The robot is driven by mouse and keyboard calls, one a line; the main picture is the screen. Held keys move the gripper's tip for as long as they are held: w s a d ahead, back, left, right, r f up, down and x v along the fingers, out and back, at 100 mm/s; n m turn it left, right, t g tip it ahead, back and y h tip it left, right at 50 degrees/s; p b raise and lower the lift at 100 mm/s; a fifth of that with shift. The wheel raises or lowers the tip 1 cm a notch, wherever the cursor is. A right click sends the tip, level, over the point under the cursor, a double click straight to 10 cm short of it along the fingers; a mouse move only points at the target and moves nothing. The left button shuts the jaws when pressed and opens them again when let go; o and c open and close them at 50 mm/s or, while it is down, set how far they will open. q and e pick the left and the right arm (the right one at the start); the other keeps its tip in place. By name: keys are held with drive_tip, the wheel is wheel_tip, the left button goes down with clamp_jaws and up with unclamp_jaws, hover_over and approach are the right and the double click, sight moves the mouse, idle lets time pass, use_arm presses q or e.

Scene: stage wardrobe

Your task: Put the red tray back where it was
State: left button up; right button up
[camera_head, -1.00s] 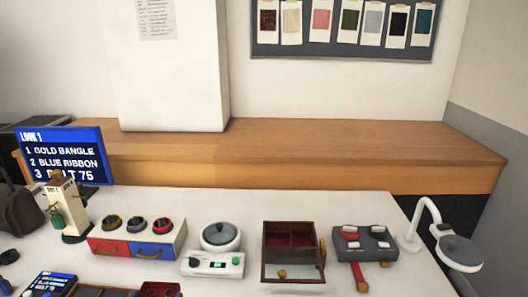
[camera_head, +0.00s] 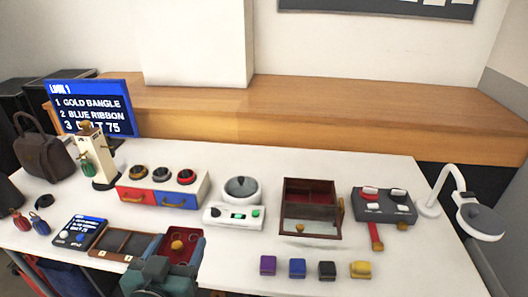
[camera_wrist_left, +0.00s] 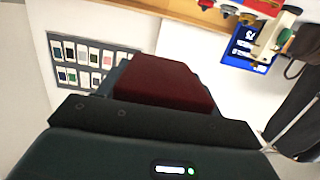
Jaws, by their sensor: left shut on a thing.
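The red tray (camera_head: 192,257) is at the front of the white table, to the right of a brown compartment box. A small gold-coloured piece (camera_head: 177,245) shows in it. My left gripper (camera_head: 168,252) comes in from the bottom edge and is shut on the tray. In the left wrist view the tray's dark red side (camera_wrist_left: 165,82) fills the space between the fingers. The gripper hides part of the tray, and I cannot tell whether the tray touches the table. My right gripper is out of view.
The brown compartment box (camera_head: 102,244) is close on the left, beside a small blue screen (camera_head: 79,232). Purple, blue, black and yellow blocks (camera_head: 297,268) stand to the right. A drawer unit (camera_head: 160,195), a scale (camera_head: 233,216) and a brown case (camera_head: 311,229) stand behind.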

use_arm(q)
drive_tip(key=w+d+f+b, duration=0.1)
drive_tip(key=w+f+b, duration=0.5)
drive_tip(key=f+b, duration=0.15)
drive_tip(key=b, duration=0.8)
hover_over(225, 253)
wheel_tip(225, 253, down, 6)
drive_tip(key=shift+f+h, duration=0.15)
drive_tip(key=shift+h, duration=0.15)
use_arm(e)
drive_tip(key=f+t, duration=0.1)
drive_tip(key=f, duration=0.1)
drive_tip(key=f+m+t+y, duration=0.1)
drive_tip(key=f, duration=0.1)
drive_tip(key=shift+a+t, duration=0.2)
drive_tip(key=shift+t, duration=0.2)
use_arm(q)
wheel_tip(225, 253, down, 5)
drive_tip(key=shift+r+b, duration=0.2)
drive_tip(key=shift+b, duration=0.2)
drive_tip(key=shift+f, duration=0.25)
wheel_tip(225, 253, down, 4)
drive_tip(key=shift+d+f, duration=0.1)
drive_tip(key=shift+f, duration=0.1)
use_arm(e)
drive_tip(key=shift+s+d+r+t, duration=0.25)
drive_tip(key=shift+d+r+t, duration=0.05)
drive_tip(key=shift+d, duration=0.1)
